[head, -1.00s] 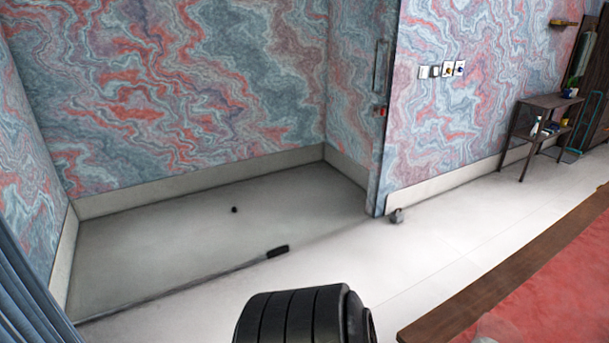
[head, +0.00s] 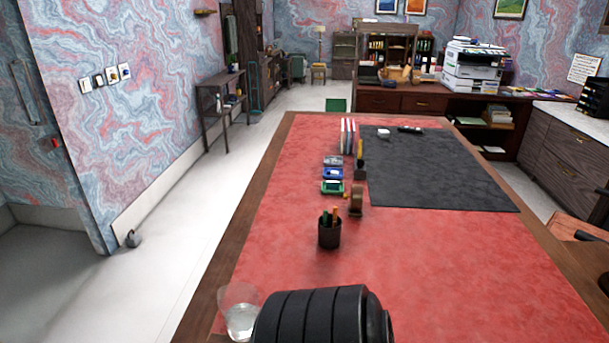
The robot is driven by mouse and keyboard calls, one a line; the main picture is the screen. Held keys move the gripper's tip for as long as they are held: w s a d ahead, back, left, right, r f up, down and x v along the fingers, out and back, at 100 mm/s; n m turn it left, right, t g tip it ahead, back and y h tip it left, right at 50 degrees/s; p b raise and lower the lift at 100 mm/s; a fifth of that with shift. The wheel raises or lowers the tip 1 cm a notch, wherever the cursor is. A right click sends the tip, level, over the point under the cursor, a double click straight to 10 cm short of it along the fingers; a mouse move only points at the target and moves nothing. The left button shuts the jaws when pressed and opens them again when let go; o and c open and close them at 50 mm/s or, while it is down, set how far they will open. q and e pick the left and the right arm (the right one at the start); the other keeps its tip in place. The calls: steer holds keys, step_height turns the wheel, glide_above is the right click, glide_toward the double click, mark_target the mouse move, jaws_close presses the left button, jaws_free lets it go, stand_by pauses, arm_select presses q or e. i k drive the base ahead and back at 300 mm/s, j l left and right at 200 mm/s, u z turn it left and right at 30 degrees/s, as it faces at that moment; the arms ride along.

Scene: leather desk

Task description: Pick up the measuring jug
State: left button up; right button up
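A clear measuring jug (head: 238,312) stands near the front left corner of the red leather desk (head: 290,270), at the bottom of the head view. It is see-through, and its right side is partly hidden behind a black ribbed part of mine. No gripper fingers show in the view, so I cannot see either gripper relative to the jug.
A black pen cup (head: 329,232), a tape dispenser (head: 356,200) and several small desk items stand along the desk's middle. A dark desk mat (head: 435,170) covers the right side. White floor lies clear left of the desk. A printer (head: 472,66) stands at the back.

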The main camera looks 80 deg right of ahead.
mark_target(239, 326)
steer(key=k+z, duration=0.15)
steer(key=z, duration=1.9)
steer(key=i+j+z, duration=0.1)
steer(key=j+z, duration=0.3)
steer(key=j, duration=0.15)
steer(key=j+z, duration=0.45)
steer(key=j, duration=0.15)
